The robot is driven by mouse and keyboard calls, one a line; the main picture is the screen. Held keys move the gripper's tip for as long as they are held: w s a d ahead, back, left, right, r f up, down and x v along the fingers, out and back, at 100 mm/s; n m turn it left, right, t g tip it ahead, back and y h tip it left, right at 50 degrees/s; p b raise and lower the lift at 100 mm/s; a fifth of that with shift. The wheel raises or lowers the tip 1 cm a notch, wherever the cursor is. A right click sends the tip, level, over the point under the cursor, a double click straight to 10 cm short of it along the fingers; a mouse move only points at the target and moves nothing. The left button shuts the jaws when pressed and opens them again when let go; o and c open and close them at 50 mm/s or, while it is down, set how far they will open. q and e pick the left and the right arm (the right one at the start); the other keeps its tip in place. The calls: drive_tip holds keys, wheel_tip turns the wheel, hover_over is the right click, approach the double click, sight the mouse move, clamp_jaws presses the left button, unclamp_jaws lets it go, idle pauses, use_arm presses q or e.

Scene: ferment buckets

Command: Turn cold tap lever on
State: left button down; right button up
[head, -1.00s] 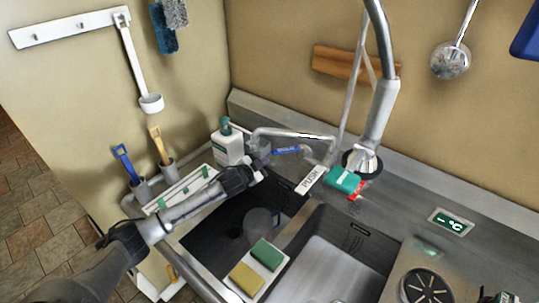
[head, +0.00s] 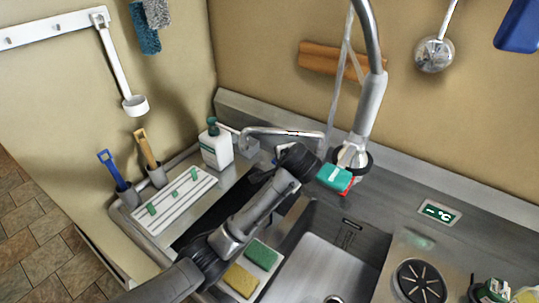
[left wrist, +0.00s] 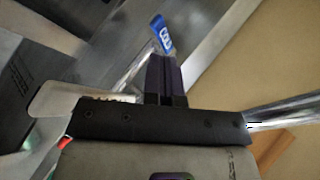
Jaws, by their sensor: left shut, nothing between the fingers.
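The cold tap lever (left wrist: 162,34) is blue with white lettering and shows just past my fingertips in the left wrist view. In the head view it is mostly hidden behind my left gripper (head: 290,154). The metal tap spout (head: 285,132) runs behind the gripper along the back of the sink. My left gripper, also in the left wrist view (left wrist: 161,62), is shut and empty. Its fingertips are close to the lever; I cannot tell if they touch it. My right gripper is not in view.
A soap bottle (head: 216,145) stands left of the tap. A green and red item (head: 335,177) and a tall spray pipe (head: 370,105) are right of it. Green (head: 262,254) and yellow (head: 241,280) sponges lie by the sink basin (head: 340,265). A white rack (head: 175,200) is at left.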

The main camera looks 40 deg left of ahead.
use_arm(q)
drive_tip(key=p+x, duration=0.1)
drive_tip(key=x, duration=0.2)
drive_tip(key=p+x, duration=0.1)
drive_tip(key=x, duration=0.3)
drive_tip(key=r+x, duration=0.1)
drive_tip(key=x, duration=0.3)
drive_tip(key=shift+w+a+f+p, duration=0.2)
drive_tip(key=shift+w+a+p, duration=0.15)
drive_tip(key=shift+a+p, duration=0.1)
drive_tip(key=shift+w+a, duration=0.25)
drive_tip(key=shift+a, duration=0.5)
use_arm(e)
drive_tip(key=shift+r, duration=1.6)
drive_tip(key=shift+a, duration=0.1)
